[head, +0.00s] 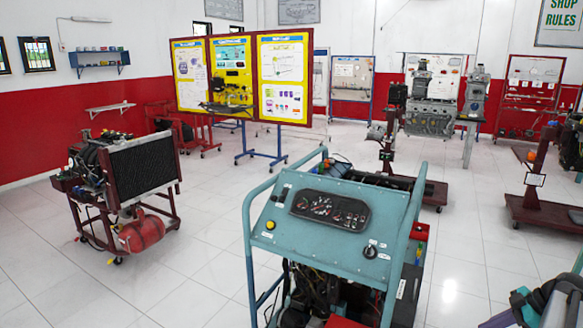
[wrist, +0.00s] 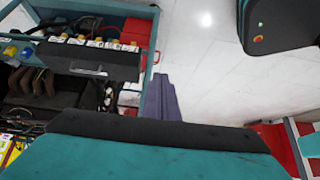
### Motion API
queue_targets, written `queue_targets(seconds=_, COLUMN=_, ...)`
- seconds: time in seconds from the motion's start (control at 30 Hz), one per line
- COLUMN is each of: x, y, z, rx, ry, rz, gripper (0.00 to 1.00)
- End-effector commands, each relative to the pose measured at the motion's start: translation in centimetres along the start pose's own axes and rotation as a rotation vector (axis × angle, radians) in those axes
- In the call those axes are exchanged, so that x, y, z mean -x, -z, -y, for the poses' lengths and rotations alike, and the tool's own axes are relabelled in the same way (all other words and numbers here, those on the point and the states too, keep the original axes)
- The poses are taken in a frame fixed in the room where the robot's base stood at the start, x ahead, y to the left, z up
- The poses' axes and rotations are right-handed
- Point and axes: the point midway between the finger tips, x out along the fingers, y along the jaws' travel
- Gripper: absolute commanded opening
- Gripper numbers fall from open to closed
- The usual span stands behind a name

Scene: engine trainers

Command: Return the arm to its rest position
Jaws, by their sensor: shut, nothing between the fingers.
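My gripper (wrist: 160,97) shows in the wrist view as a narrow purple-grey shape beyond the dark and teal wrist housing. Its fingers are together and nothing shows between them. It is over pale floor tiles, just to the right of the teal engine trainer's frame in that picture. In the head view, part of my arm shows at the lower right corner, to the right of the trainer. Most of the arm is outside that view.
A teal engine trainer (head: 325,212) with gauges stands close in front; its frame (wrist: 150,35) and battery (wrist: 90,58) show in the wrist view. A radiator engine stand (head: 140,170) is at left, yellow display boards (head: 285,75) behind.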

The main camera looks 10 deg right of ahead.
Motion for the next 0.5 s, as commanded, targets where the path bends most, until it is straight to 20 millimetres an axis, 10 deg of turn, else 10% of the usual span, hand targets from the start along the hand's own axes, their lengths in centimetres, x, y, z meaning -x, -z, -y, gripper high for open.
queue_targets(seconds=0.5, x=-9.2, y=5.2, z=0.7, rx=0.073, ry=0.133, rz=-0.019, gripper=0.0)
